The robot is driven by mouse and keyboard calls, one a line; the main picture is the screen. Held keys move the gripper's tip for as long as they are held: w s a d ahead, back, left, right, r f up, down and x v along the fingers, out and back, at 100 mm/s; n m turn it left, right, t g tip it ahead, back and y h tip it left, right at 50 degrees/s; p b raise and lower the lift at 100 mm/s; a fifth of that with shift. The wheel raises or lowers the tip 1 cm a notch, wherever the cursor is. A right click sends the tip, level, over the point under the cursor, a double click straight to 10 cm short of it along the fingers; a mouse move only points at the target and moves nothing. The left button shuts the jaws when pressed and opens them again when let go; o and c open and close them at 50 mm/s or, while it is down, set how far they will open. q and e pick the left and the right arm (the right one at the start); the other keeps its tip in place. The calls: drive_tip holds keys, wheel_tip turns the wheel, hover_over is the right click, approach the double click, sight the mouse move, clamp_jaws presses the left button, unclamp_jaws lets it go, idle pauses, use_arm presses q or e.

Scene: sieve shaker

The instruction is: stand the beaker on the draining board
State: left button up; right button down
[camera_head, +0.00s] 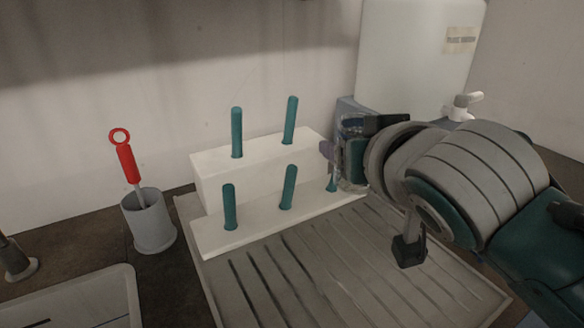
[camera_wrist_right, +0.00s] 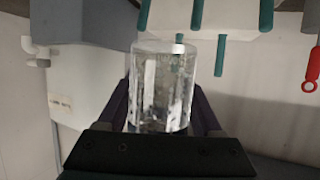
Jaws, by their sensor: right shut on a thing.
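A clear glass beaker (camera_wrist_right: 162,85) is between the two fingers of my right gripper (camera_wrist_right: 160,108), which is shut on its sides in the right wrist view. In the head view the beaker (camera_head: 352,165) shows only in part, as my right gripper (camera_head: 345,150) and wrist cover much of it. It is at the right end of the white stepped peg block, close to a partly hidden teal peg (camera_head: 332,184). I cannot tell whether it touches that peg. The grey grooved draining board (camera_head: 300,268) lies below and in front. My left gripper is out of view.
The white block (camera_head: 208,235) with several teal pegs stands at the board's back. A grey cup (camera_head: 150,225) with a red-handled tool (camera_head: 126,163) is left. A white tank (camera_head: 415,55) with a tap stands behind my right arm. The grooved front area is clear.

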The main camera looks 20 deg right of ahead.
use_arm(q)
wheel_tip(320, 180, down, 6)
drive_tip(key=b, duration=0.5)
use_arm(e)
hover_over(336, 263)
wheel_tip(336, 263, down, 14)
drive_tip(key=shift+r, duration=0.1)
use_arm(q)
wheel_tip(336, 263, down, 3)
drive_tip(key=b, duration=0.3)
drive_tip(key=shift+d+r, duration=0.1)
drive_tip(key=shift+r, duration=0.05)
use_arm(e)
wheel_tip(336, 263, down, 5)
use_arm(q)
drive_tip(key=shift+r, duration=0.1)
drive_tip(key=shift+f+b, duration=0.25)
drive_tip(key=shift+b, duration=0.05)
use_arm(e)
drive_tip(key=shift+c, duration=0.2)
unclamp_jaws()
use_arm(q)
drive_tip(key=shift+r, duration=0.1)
